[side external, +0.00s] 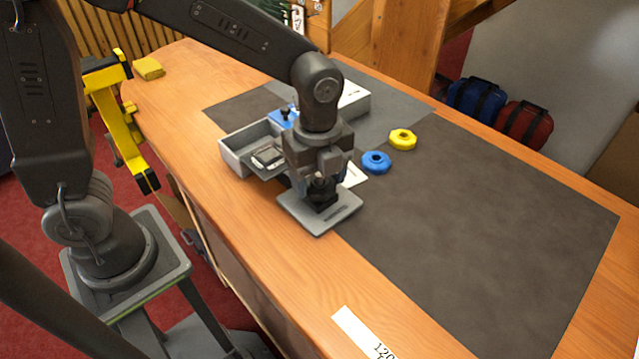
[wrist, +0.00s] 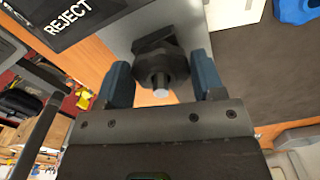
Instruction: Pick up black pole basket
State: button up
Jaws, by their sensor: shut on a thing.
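My gripper (side external: 322,188) points down over a grey plate (side external: 345,210) at the near side of the bench. In the wrist view its two blue fingers (wrist: 160,84) are shut on a black knob-like part (wrist: 158,55) with a silver-tipped stud. The black part also shows below my gripper in the side external view (side external: 322,200). I cannot tell whether it touches the plate. I see no shape that is clearly a basket.
A blue knob (side external: 376,162) and a yellow knob (side external: 403,139) lie right of my gripper. A grey tray (side external: 232,157) and a white box (side external: 354,99) stand behind it. The dark mat (side external: 480,230) is clear at right. A yellow block (side external: 148,68) lies far left.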

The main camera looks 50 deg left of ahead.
jog(key=shift+c, duration=0.4)
jog(key=shift+r, duration=0.1)
jog(key=shift+r, duration=0.55)
jog(key=r, duration=0.1)
jog(key=a+r, duration=0.1)
jog(key=r, duration=0.1)
jog(key=shift+r, duration=0.25)
jog(key=s+a+r, duration=0.1)
jog(key=a+r, duration=0.5)
jog(key=a, duration=0.4)
jog(key=n, duration=0.3)
send_near(252, 133)
jog(key=s+d, duration=0.2)
jog(key=d, duration=0.1)
jog(key=shift+w+a+f, duration=0.1)
jog(key=shift+w+f, duration=0.05)
jog(key=shift+f, duration=1.8)
jog(key=shift+w+f, duration=0.1)
jog(key=shift+f, duration=1.8)
jog(key=shift+f, duration=0.7)
